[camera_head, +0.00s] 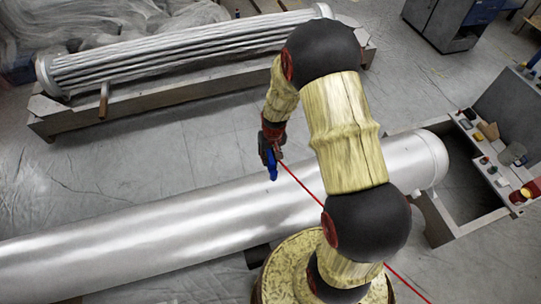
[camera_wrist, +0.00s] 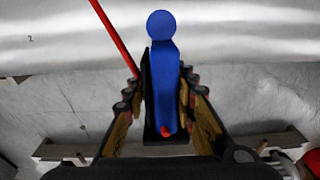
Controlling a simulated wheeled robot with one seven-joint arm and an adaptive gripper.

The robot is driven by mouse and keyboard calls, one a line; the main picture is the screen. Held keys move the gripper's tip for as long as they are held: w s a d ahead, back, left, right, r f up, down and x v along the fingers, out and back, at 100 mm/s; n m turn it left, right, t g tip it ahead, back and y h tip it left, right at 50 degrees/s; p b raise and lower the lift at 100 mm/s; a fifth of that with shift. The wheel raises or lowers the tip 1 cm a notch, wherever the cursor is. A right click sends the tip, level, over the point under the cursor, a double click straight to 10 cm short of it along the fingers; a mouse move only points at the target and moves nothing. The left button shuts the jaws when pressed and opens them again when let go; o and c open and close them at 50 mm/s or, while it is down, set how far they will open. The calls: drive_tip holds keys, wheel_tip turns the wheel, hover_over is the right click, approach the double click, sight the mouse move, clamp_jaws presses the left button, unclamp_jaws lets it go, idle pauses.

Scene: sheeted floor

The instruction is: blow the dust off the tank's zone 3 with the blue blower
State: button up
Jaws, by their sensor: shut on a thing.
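The tank (camera_head: 150,225) is a long silver cylinder lying across the floor in the head view. In the wrist view its pale side (camera_wrist: 240,35) fills the top, with a small "2" mark (camera_wrist: 30,39) at the left. My gripper (camera_head: 269,148) is above the tank, left of my arm. It is shut on the blue blower (camera_head: 272,166), which also shows between the fingers in the wrist view (camera_wrist: 163,80). The blower's round end lies over the tank in that view. A red hose (camera_head: 300,184) runs from it. I cannot make out a zone 3 mark or dust.
A bundle of metal tubes (camera_head: 180,52) lies on a low stand (camera_head: 140,100) at the back. A bench with small items (camera_head: 488,160) stands at the right, by the tank's capped end. A grey cabinet (camera_head: 440,22) is at the back right. Floor between tank and stand is clear.

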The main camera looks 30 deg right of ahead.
wheel_tip(320, 180, down, 6)
drive_tip(key=b, duration=0.4)
drive_tip(key=w+a, duration=0.2)
drive_tip(key=a, duration=0.8)
drive_tip(key=w+a+r, duration=0.1)
drive_tip(key=w+a, duration=0.1)
drive_tip(key=a, duration=0.9)
drive_tip(key=shift+w+a, duration=0.15)
drive_tip(key=shift+w, duration=0.2)
drive_tip(key=shift+r, duration=0.1)
drive_tip(key=shift+o, duration=0.8)
clamp_jaws()
